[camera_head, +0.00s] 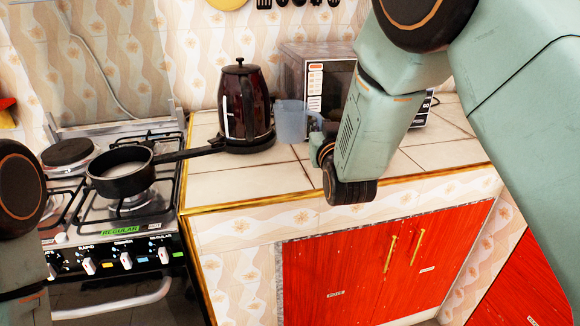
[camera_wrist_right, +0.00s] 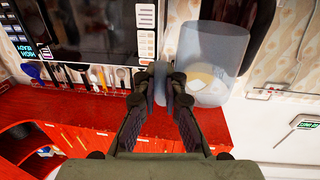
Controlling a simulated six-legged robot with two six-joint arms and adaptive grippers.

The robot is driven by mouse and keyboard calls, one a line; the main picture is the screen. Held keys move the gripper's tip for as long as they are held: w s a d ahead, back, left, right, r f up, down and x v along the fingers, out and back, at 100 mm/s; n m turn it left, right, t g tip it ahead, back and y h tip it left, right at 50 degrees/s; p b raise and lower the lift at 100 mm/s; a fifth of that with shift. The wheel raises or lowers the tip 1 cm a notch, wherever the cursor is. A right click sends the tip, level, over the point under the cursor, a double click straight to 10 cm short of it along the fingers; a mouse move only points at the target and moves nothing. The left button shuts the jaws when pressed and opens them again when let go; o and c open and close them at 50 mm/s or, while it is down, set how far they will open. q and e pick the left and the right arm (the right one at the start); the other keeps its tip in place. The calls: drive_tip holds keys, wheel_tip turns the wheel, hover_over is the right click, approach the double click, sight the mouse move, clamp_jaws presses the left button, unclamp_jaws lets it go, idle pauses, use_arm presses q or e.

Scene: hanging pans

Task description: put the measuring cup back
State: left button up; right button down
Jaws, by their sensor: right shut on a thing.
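The measuring cup (camera_head: 291,121) is a translucent blue-grey cup. In the head view it appears upright, between the kettle and the microwave. It shows large in the right wrist view (camera_wrist_right: 212,62), beyond the fingertips. My right gripper (camera_head: 322,143) is at the cup's right side, partly hidden behind its own arm. In the wrist view the right fingers (camera_wrist_right: 168,84) are shut on the cup's handle. I cannot tell whether the cup's base touches the counter. My left gripper is out of view; only part of my left arm shows at the left edge.
A dark kettle (camera_head: 243,105) stands left of the cup, close by. A microwave (camera_head: 310,65) is behind and right. A pan (camera_head: 121,182) sits on the stove (camera_head: 88,214) at left. The tiled counter (camera_head: 246,187) is clear in front. Utensils (camera_head: 298,3) hang on the wall.

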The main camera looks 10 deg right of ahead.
wheel_tip(320, 180, down, 5)
drive_tip(key=shift+w+b, duration=0.1)
drive_tip(key=shift+b, duration=0.6)
drive_tip(key=shift+f, duration=0.35)
drive_tip(key=shift+w+d+f, duration=0.15)
drive_tip(key=shift+d+f, duration=0.05)
drive_tip(key=shift+f, duration=0.15)
wheel_tip(320, 180, down, 3)
drive_tip(key=shift+f+b, duration=0.1)
drive_tip(key=shift+b, duration=0.4)
drive_tip(key=shift+f, duration=0.15)
drive_tip(key=c, duration=1.5)
unclamp_jaws()
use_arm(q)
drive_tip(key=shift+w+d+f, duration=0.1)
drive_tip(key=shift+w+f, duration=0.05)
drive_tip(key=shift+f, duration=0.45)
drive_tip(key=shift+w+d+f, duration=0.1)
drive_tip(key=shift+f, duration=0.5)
use_arm(e)
drive_tip(key=shift+o, duration=0.2)
